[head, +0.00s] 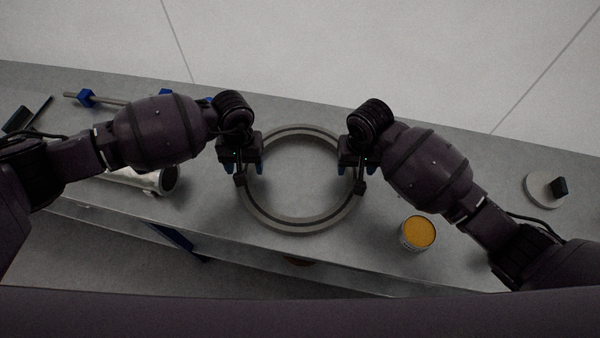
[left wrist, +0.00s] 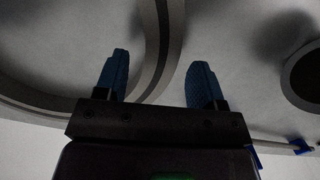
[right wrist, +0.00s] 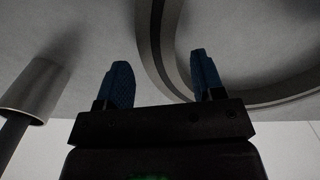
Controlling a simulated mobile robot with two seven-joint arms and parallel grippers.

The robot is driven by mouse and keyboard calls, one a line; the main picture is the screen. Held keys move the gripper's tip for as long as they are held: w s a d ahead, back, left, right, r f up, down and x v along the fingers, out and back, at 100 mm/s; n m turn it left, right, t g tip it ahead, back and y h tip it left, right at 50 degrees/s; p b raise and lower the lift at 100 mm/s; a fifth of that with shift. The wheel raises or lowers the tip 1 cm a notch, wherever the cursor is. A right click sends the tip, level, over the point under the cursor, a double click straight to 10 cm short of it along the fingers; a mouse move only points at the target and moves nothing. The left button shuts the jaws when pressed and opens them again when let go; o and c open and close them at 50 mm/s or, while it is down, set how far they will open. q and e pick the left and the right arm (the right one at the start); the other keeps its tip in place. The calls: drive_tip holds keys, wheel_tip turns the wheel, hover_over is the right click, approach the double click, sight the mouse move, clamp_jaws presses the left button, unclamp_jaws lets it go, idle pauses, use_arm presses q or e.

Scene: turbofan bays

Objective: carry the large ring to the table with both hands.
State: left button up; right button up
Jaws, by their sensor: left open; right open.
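The large ring (head: 298,224) is grey and lies flat on the long grey table (head: 480,190) in the middle of the head view. My left gripper (head: 243,166) is open over the ring's left side. In the left wrist view, the ring's rim (left wrist: 163,45) passes between its blue fingers. My right gripper (head: 355,165) is open over the ring's right side. In the right wrist view, the rim (right wrist: 153,45) runs between its fingers. I cannot tell whether any finger touches the ring. Both grippers hide parts of its sides.
A tin with orange contents (head: 419,232) stands right of the ring, near the front edge. A silver cylinder (head: 148,182) lies at the left. A bar with blue ends (head: 106,100) lies at the back left. A pale disc with a black knob (head: 543,190) is far right.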

use_arm(q)
drive_tip(key=shift+s+f, duration=0.15)
drive_tip(key=shift+f, duration=1.15)
use_arm(e)
drive_tip(key=shift+f, duration=1.3)
use_arm(q)
drive_tip(key=shift+c, duration=0.4)
use_arm(e)
drive_tip(key=shift+c, duration=0.4)
use_arm(q)
clamp_jaws()
use_arm(e)
clamp_jaws()
